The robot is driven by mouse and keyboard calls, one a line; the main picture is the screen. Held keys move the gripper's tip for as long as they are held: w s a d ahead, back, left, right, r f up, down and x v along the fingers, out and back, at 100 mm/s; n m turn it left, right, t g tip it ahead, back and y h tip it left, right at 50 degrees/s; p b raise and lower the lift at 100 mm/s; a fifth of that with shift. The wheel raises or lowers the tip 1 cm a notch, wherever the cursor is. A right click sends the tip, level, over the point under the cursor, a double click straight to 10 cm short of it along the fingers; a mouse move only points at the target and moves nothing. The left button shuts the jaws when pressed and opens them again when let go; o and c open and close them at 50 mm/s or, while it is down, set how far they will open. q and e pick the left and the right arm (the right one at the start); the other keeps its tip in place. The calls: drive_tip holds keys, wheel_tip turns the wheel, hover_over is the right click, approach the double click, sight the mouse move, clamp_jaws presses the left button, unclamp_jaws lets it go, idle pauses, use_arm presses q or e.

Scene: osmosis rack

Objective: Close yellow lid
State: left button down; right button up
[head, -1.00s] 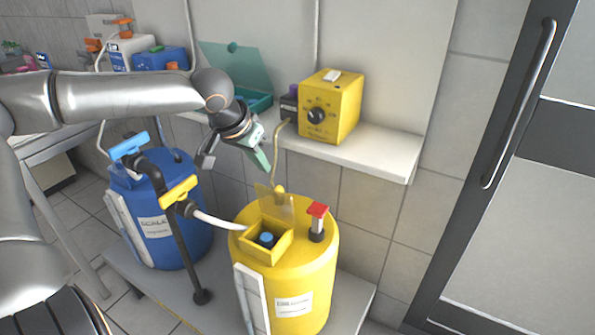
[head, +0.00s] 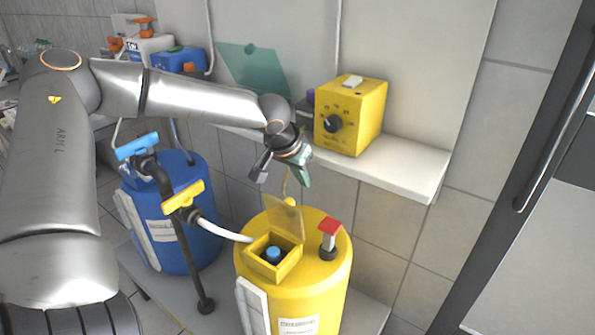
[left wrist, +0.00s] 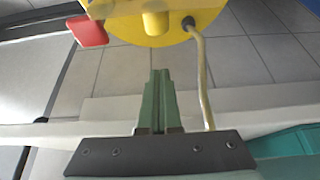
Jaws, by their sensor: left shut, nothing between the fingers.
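The yellow lid (head: 284,218) is a thin translucent panel standing raised at the back edge of a square yellow box on top of the yellow barrel (head: 325,285). The box (head: 285,268) is open and a blue-topped piece (head: 273,254) shows inside. My left gripper (head: 305,180) is above and behind the lid, apart from it, with its green fingers pointing down. In the left wrist view the green fingers (left wrist: 158,80) are together and empty, and the barrel top (left wrist: 207,14) shows at the upper edge. My right gripper is not in view.
A red-handled valve (head: 329,238) stands on the barrel right of the box. A yellow control box (head: 350,115) sits on the white shelf (head: 415,170) behind. A blue barrel (head: 180,235) and black pipe with a yellow handle (head: 183,196) stand left. A hose rises behind the lid.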

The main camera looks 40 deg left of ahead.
sight(288, 213)
use_arm(q)
drive_tip(key=shift+s+d+f, duration=0.1)
drive_tip(key=shift+s+f, duration=0.1)
drive_tip(key=shift+s, duration=0.4)
drive_tip(key=shift+s+d+f, duration=0.1)
drive_tip(key=shift+s+f, duration=0.1)
drive_tip(key=shift+s, duration=0.45)
drive_tip(key=shift+s+d+f, duration=0.1)
drive_tip(key=shift+s+f, duration=0.1)
drive_tip(key=shift+s, duration=0.4)
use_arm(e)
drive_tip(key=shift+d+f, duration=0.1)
use_arm(q)
drive_tip(key=shift+a, duration=0.25)
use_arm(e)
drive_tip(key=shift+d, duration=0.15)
